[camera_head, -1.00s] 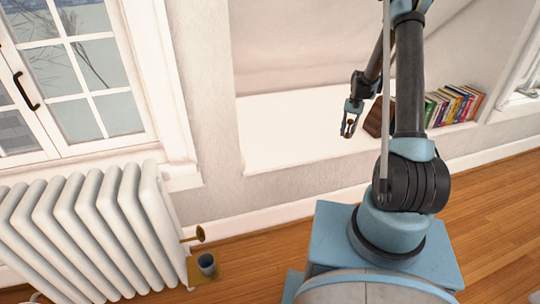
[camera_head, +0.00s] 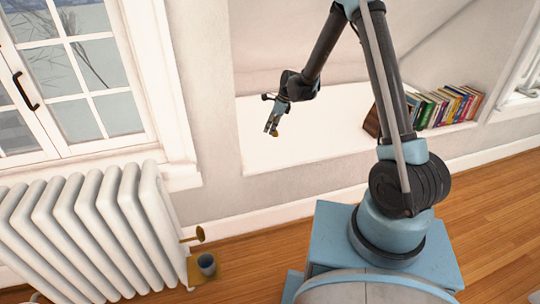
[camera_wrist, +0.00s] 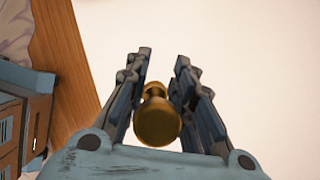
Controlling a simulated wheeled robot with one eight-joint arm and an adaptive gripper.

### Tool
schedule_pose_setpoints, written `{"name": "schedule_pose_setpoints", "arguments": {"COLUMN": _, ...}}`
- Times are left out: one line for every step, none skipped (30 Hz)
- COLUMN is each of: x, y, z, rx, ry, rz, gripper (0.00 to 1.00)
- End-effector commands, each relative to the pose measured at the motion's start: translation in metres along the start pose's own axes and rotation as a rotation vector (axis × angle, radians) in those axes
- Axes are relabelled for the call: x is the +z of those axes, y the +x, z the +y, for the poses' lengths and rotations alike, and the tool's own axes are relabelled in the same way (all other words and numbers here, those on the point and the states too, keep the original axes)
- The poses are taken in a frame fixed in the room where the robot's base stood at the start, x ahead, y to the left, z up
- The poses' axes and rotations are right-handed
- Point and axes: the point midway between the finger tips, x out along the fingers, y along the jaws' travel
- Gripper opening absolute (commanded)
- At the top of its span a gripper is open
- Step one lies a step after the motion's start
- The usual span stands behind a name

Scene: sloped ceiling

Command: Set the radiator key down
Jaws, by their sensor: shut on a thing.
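The radiator key is a small brass-coloured piece (camera_wrist: 157,117) between my fingers in the wrist view. In the head view it shows as a small yellow spot (camera_head: 275,133) at the fingertips. My gripper (camera_head: 271,128) is shut on it, in front of the white shelf niche (camera_head: 300,145). In the wrist view my gripper (camera_wrist: 162,75) has the pale shelf surface (camera_wrist: 240,40) beyond it. I cannot tell whether the key touches the shelf.
Books (camera_head: 448,105) stand at the niche's right end. The niche's left and middle are clear.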

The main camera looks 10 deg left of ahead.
Motion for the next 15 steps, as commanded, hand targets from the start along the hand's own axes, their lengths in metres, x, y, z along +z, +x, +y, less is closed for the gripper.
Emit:
{"name": "schedule_pose_setpoints", "arguments": {"x": 0.011, "y": 0.003, "z": 0.005, "rx": -0.010, "ry": 0.025, "rz": -0.001, "gripper": 0.00}}
{"name": "schedule_pose_setpoints", "arguments": {"x": 0.015, "y": 0.004, "z": 0.008, "rx": -0.015, "ry": 0.041, "rz": -0.001, "gripper": 0.00}}
{"name": "schedule_pose_setpoints", "arguments": {"x": 0.020, "y": 0.005, "z": 0.010, "rx": -0.021, "ry": 0.060, "rz": -0.001, "gripper": 0.00}}
{"name": "schedule_pose_setpoints", "arguments": {"x": 0.023, "y": 0.005, "z": 0.011, "rx": -0.026, "ry": 0.072, "rz": -0.001, "gripper": 0.00}}
{"name": "schedule_pose_setpoints", "arguments": {"x": 0.026, "y": 0.006, "z": 0.012, "rx": -0.030, "ry": 0.081, "rz": -0.001, "gripper": 0.00}}
{"name": "schedule_pose_setpoints", "arguments": {"x": 0.028, "y": 0.007, "z": 0.013, "rx": -0.033, "ry": 0.091, "rz": -0.001, "gripper": 0.00}}
{"name": "schedule_pose_setpoints", "arguments": {"x": 0.029, "y": 0.009, "z": 0.014, "rx": -0.034, "ry": 0.096, "rz": -0.001, "gripper": 0.00}}
{"name": "schedule_pose_setpoints", "arguments": {"x": 0.029, "y": 0.011, "z": 0.014, "rx": -0.036, "ry": 0.100, "rz": -0.001, "gripper": 0.00}}
{"name": "schedule_pose_setpoints", "arguments": {"x": 0.028, "y": 0.015, "z": 0.014, "rx": -0.036, "ry": 0.104, "rz": -0.002, "gripper": 0.00}}
{"name": "schedule_pose_setpoints", "arguments": {"x": 0.027, "y": 0.019, "z": 0.014, "rx": -0.037, "ry": 0.105, "rz": -0.002, "gripper": 0.00}}
{"name": "schedule_pose_setpoints", "arguments": {"x": 0.025, "y": 0.023, "z": 0.013, "rx": -0.037, "ry": 0.106, "rz": -0.002, "gripper": 0.00}}
{"name": "schedule_pose_setpoints", "arguments": {"x": 0.023, "y": 0.028, "z": 0.013, "rx": -0.037, "ry": 0.106, "rz": -0.002, "gripper": 0.00}}
{"name": "schedule_pose_setpoints", "arguments": {"x": 0.021, "y": 0.033, "z": 0.013, "rx": -0.037, "ry": 0.105, "rz": -0.002, "gripper": 0.00}}
{"name": "schedule_pose_setpoints", "arguments": {"x": 0.019, "y": 0.037, "z": 0.013, "rx": -0.037, "ry": 0.105, "rz": -0.002, "gripper": 0.00}}
{"name": "schedule_pose_setpoints", "arguments": {"x": 0.017, "y": 0.042, "z": 0.013, "rx": -0.037, "ry": 0.105, "rz": -0.002, "gripper": 0.00}}
